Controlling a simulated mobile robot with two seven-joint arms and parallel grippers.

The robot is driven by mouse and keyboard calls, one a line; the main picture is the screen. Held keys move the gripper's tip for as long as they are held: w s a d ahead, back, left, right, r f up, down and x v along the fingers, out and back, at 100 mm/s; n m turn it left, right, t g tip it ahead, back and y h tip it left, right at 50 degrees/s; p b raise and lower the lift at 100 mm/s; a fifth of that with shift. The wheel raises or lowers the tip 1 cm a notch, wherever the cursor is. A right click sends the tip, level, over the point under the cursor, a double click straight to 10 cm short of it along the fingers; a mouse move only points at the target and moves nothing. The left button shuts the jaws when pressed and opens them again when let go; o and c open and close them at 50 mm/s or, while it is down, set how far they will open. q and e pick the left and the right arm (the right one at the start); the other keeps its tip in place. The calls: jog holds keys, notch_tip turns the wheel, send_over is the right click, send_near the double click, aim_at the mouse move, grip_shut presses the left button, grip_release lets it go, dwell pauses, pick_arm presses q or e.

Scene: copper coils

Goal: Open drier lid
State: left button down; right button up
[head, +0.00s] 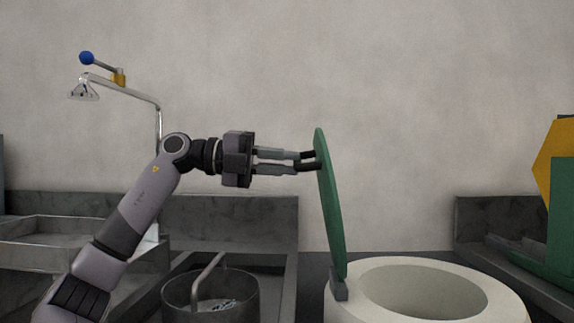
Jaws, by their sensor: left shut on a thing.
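The drier (345,305) is a cream round tub at the lower right of the head view, with its round opening (425,290) uncovered. Its green lid (330,205) stands nearly upright on a grey hinge (339,288) at the tub's left rim, leaning slightly left at the top. My left gripper (308,160) reaches in from the left. Its fingers are shut at the upper left face of the lid, where a small dark handle seems to be held; the fingertips partly hide it. My right gripper is not in view.
A grey metal pot (208,297) with a raised handle stands below my left arm. A steel sink (60,240) and a shower fixture (120,88) are at the left. Green and yellow equipment (560,200) stands at the right edge. A grey wall closes the back.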

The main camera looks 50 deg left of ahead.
pick_arm(q)
jog(key=shift+w+d+f+g, duration=0.2)
jog(key=shift+f+g, duration=0.1)
jog(key=shift+f, duration=0.3)
jog(key=c, duration=1.1)
grip_release()
jog(key=shift+w, duration=0.1)
jog(key=shift+r, duration=0.1)
jog(key=shift+a+r, duration=0.1)
jog(key=f+b+v, duration=0.1)
jog(key=b+v, duration=0.1)
jog(key=v, duration=0.5)
jog(key=shift+r, duration=0.35)
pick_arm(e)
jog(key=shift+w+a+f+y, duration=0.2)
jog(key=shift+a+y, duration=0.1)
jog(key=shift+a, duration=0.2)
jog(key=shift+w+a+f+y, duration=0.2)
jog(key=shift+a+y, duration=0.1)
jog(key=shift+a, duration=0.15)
